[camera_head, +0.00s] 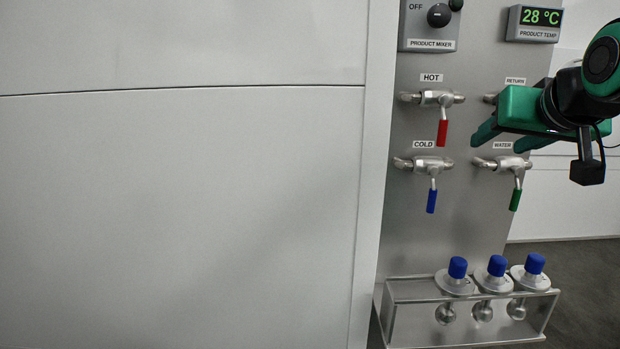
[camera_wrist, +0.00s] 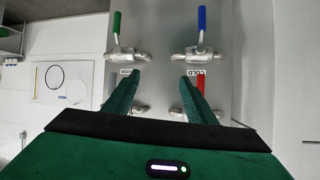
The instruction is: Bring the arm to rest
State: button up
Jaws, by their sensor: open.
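My gripper (camera_head: 499,143) is at the right of the head view, in front of the valve panel, with its green fingers pointing left. In the wrist view my gripper (camera_wrist: 160,77) has its two green fingers wide apart with nothing between them. The arm is raised and extended in front of the panel. It partly covers the return valve, whose handle is hidden in the head view.
The panel holds a red-handled hot valve (camera_head: 442,132), a blue-handled cold valve (camera_head: 432,200) and a green-handled water valve (camera_head: 515,199). Below, a metal rack (camera_head: 410,318) holds three blue-topped fittings. A large white tank wall (camera_head: 180,200) fills the left.

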jog(key=s+d+f+m+g, duration=0.1)
jog(key=s+d+f+g, duration=0.25)
jog(key=f, duration=0.65)
jog(key=s+d+f+m+g, duration=0.1)
jog(key=s+d+f+g, duration=0.3)
jog(key=f, duration=0.6)
jog(key=s+f+m+g+y, duration=0.1)
jog(key=s+f+g, duration=0.3)
jog(key=s+f, duration=0.7)
jog(key=s+y, duration=0.1)
jog(key=s, duration=0.3)
jog(key=shift+s+f+y, duration=0.15)
jog(key=shift+f+y, duration=0.15)
jog(key=shift+g, duration=0.25)
